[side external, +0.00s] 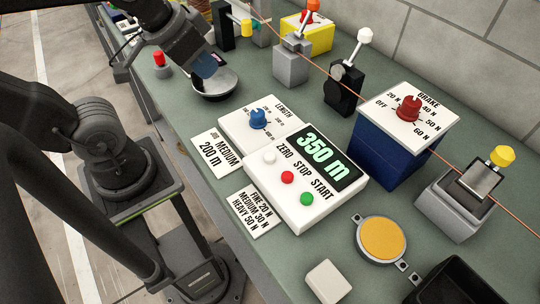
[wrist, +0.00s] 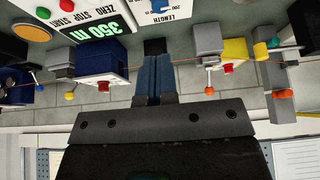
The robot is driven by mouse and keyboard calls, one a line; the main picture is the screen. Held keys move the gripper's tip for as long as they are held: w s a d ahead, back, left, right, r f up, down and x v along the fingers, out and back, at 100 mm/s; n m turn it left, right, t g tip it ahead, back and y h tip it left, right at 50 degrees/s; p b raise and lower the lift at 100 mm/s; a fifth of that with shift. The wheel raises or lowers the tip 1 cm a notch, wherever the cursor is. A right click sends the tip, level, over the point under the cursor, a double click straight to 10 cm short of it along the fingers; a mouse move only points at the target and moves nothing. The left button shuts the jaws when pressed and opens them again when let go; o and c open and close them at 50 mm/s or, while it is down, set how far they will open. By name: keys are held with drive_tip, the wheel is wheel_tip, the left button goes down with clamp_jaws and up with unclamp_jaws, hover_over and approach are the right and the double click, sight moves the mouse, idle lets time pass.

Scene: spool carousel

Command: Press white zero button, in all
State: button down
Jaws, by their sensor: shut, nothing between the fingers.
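The box display (side external: 322,156) reads 350 m.
A blue length knob (side external: 258,118) sits behind the control box. A blue brake box (side external: 385,152) with a red knob stands to its right. A thin orange line (side external: 315,66) runs across the bench past levers.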

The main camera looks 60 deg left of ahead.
drive_tip(key=n+t, duration=0.4)
drive_tip(key=n, duration=2.4)
hover_over(271, 158)
wheel_tip(271, 158, down, 4)
drive_tip(key=shift+y, duration=0.4)
drive_tip(key=shift+f, duration=4.4)
drive_tip(key=shift+f, duration=0.15)
